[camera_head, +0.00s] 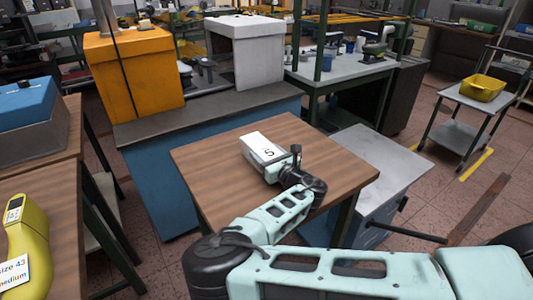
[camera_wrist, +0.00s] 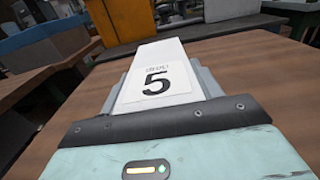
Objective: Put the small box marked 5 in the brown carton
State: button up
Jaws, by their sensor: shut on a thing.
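The small white box marked 5 (camera_head: 264,149) is at the middle of the wooden table (camera_head: 205,170) in the head view. It also shows in the wrist view (camera_wrist: 157,60), with the number facing up, between the grey fingers. My gripper (camera_head: 283,163) is shut on the box at its near end. Whether the box rests on the tabletop or is just above it, I cannot tell. I see no brown carton in either view.
The rest of this tabletop is bare. A grey cabinet (camera_head: 365,165) stands close to its right. At the left, another wooden table holds a yellow shoe last (camera_head: 30,235) and a blue-topped box (camera_head: 28,105). A yellow bin (camera_head: 483,88) sits on a trolley at far right.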

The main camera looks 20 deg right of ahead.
jog(key=shift+f, duration=0.1)
jog(key=o, duration=1.1)
